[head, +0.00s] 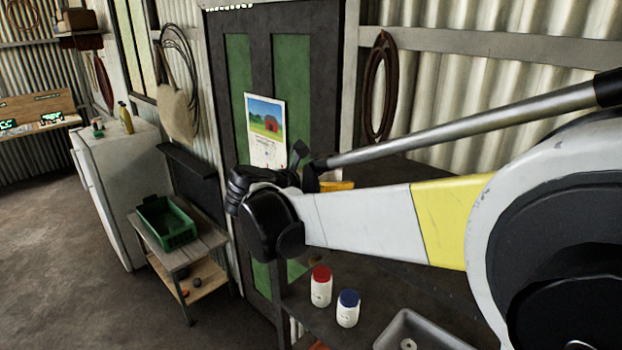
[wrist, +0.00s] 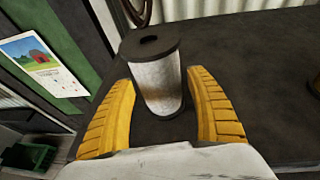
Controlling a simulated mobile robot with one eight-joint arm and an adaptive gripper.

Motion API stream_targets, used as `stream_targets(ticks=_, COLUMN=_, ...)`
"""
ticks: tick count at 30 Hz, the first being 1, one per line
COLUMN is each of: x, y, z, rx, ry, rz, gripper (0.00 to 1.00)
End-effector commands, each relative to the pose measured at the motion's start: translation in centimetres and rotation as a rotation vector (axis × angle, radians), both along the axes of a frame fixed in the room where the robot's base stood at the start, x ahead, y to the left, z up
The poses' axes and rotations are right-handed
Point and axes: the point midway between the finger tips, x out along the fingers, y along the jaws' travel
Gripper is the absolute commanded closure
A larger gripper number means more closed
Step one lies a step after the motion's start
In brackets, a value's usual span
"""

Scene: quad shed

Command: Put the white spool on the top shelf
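The white spool (wrist: 158,83) has dark end discs. In the wrist view it stands between the two yellow fingers of my gripper (wrist: 161,85), its dark top end tilted toward the upper left. I cannot tell whether the spool's lower end touches this surface. In the head view my gripper (head: 337,186) is mostly hidden behind my arm, and the spool cannot be made out clearly.
A red-capped jar (head: 321,288) and a blue-capped jar (head: 347,310) stand on a lower dark shelf, beside a grey tray (head: 432,326). A green door with a calendar (head: 266,130) is to the left. A green crate (head: 166,223) sits on a small table.

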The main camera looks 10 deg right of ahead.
Motion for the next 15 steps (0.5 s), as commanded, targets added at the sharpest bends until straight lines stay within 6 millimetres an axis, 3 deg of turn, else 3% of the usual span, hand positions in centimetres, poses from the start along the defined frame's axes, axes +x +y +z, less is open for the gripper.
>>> stream_targets(ticks=11, x=0.0, y=0.0, z=0.6, rx=0.000, ry=0.000, rz=0.000, gripper=0.34)
stream_targets(ticks=15, x=-1.4, y=1.8, z=0.9, rx=0.000, ry=0.000, rz=0.004, gripper=0.34)
